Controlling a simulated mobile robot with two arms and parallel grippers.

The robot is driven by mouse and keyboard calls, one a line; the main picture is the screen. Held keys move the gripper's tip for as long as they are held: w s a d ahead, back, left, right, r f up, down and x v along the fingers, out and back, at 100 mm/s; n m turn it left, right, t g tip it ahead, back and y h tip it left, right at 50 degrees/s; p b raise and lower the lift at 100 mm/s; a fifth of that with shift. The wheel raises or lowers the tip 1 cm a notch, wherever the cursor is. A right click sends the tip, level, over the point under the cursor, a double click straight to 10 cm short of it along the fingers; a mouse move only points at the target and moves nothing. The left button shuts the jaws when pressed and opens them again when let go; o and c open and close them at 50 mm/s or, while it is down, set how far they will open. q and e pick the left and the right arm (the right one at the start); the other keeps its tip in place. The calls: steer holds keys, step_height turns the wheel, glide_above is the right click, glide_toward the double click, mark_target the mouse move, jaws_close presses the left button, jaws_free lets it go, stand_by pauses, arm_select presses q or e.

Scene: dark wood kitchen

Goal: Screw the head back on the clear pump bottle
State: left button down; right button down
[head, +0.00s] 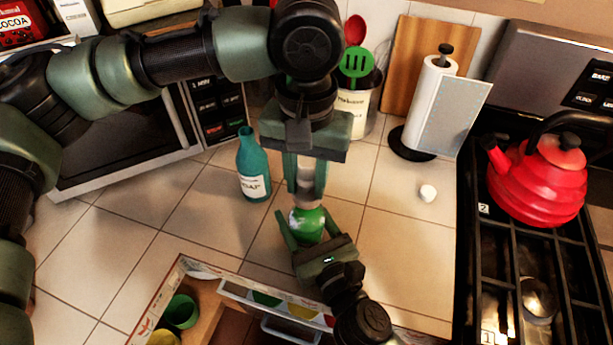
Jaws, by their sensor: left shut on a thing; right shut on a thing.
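A rounded bottle (307,224) with green and clear-white parts stands at the counter's middle. My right gripper (306,219), coming from the bottom right, is shut around its sides. My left gripper (305,190) points straight down above it. It is shut on a pale grey-white piece, seemingly the pump head (305,176), directly over the bottle's top. A pale peach band shows where the two meet. The fingers partly hide this spot, so I cannot tell whether the head touches or is threaded on the neck.
A teal soap bottle (252,170) stands close left of my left gripper. A small white object (427,193) lies on the tiles to the right. A paper towel holder (430,105), utensil crock (354,105), red kettle (540,178) and open drawer (275,308) surround the space.

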mark_target(306, 193)
arm_select(q)
steer(key=shift+f, duration=0.3)
steer(key=shift+f, duration=0.15)
steer(key=shift+f, duration=0.75)
steer(key=shift+f, duration=0.55)
stand_by(0.3)
